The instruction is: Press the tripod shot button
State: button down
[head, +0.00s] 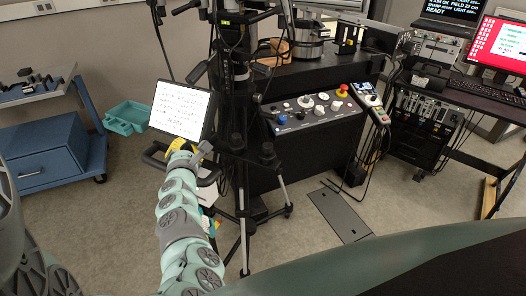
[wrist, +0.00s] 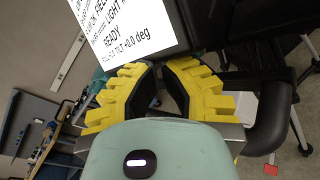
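A black tripod (head: 243,205) stands in the middle of the head view with its legs spread on the floor. Dark gear with a small yellow label (head: 231,19) is mounted high on its column. I cannot make out a shot button in either view. My gripper (head: 188,150) is at the left of the tripod, just below a tilted screen with text. In the wrist view the two yellow-ridged fingers of my gripper (wrist: 160,70) converge with their tips close together, and nothing shows between them. The screen (wrist: 125,25) is just beyond the fingertips, and whether they touch it is unclear.
A black bench with a control panel (head: 310,113), including a red knob, stands right of the tripod. A blue cart (head: 45,155) and a teal bin (head: 128,117) are at the left. A black curved handle (wrist: 270,118) is close on the right in the wrist view.

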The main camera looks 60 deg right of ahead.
jog(key=shift+d, duration=0.45)
dwell(0.9)
jog(key=shift+s+a+r, duration=0.15)
jog(key=shift+a+r, duration=0.1)
jog(key=shift+a, duration=0.3)
jog(key=shift+a, duration=0.1)
jog(key=shift+a+r+p, duration=0.1)
jog(key=shift+a+p, duration=0.35)
jog(key=shift+s+a+f+p, duration=0.15)
jog(key=shift+a+p, duration=0.15)
jog(key=shift+a, duration=0.75)
jog(key=shift+s+a+f+p, duration=0.1)
jog(key=shift+a+p, duration=0.15)
jog(key=shift+a, duration=0.75)
